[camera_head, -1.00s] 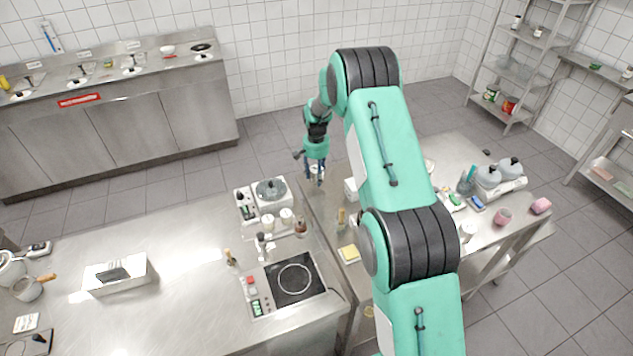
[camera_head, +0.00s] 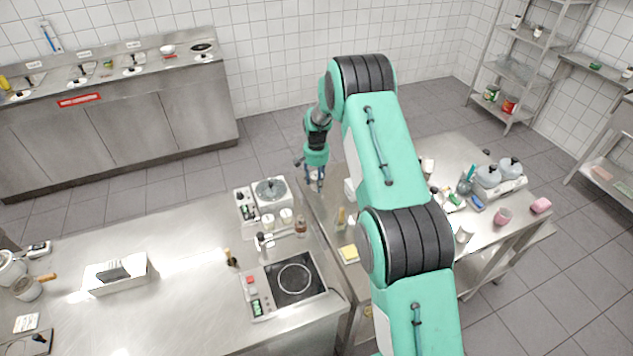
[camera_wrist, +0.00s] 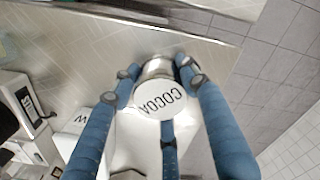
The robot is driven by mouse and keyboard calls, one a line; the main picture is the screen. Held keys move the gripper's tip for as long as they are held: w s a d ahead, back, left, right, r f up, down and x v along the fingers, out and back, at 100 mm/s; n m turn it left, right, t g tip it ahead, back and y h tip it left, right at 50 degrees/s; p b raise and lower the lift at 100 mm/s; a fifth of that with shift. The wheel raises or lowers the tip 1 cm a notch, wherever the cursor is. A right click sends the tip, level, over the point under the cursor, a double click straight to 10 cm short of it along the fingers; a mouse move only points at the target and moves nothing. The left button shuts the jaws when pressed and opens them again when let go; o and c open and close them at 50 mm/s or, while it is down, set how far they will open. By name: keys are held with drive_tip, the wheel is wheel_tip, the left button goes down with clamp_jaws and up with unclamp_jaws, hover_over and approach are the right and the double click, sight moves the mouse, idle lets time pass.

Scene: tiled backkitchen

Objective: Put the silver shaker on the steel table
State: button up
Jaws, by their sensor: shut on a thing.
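My gripper (camera_head: 315,183) is shut on the silver shaker (camera_wrist: 157,66), which has a white round top marked COCOA. In the wrist view the blue fingers of my gripper (camera_wrist: 158,85) close around the shaker's sides. In the head view the shaker is small and mostly hidden by the fingers. It is over the far left end of the right steel table (camera_head: 450,150), near the table's edge. I cannot tell whether its base touches the surface. A second steel table (camera_head: 180,245) stands on the left.
A hotplate (camera_head: 293,280), a scale-like device with a round pan (camera_head: 271,190) and white cups stand on the left table.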

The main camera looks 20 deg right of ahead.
sight(316, 175)
drive_tip(key=o, duration=1.3)
drive_tip(key=shift+c, duration=0.2)
wheel_tip(316, 175, up, 12)
drive_tip(key=shift+r, duration=0.1)
